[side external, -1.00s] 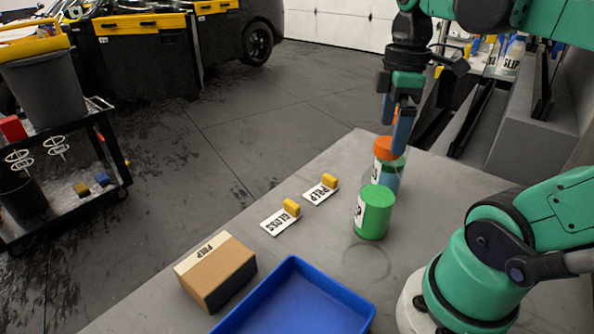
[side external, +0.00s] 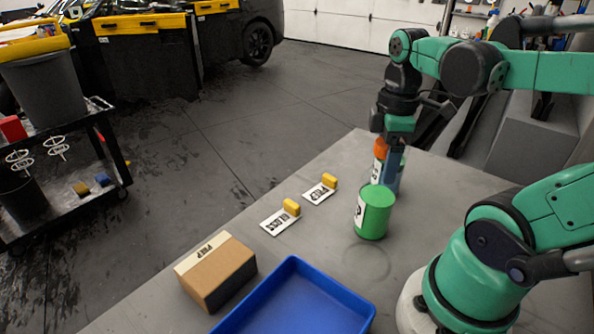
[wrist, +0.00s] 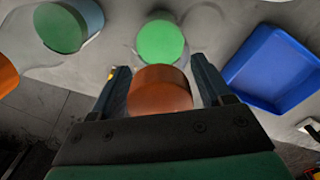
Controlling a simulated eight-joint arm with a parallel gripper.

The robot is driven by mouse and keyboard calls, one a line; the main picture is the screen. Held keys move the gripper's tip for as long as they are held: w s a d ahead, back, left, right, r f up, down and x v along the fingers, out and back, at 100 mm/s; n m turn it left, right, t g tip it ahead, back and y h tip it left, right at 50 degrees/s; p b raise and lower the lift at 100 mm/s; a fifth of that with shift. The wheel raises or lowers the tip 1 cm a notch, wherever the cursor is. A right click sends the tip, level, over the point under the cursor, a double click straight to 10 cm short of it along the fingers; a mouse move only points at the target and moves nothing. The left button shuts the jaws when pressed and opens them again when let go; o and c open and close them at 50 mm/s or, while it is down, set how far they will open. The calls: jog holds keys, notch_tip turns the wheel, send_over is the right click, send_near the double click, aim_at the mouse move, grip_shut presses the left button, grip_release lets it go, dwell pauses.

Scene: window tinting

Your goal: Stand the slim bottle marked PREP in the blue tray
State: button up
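A slim bottle with an orange cap (side external: 380,147) and a white label stands upright on the grey table. My gripper (side external: 391,182) is lowered over it and hides part of it; the label's lettering is unreadable here. In the wrist view the orange-brown cap (wrist: 160,88) sits between my two open fingers (wrist: 162,85), one on each side. The blue tray (side external: 300,298) lies on the near part of the table and looks empty; it also shows in the wrist view (wrist: 245,75).
A green can (side external: 374,212) stands close to my gripper, toward the tray. In the wrist view, a green-lidded container (wrist: 62,27) and another orange top (wrist: 5,75) are at left. Two label cards (side external: 281,219) (side external: 320,190) and a cardboard box (side external: 216,272) lie along the table's left side.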

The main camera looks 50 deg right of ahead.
grip_shut()
jog(key=shift+r, duration=0.1)
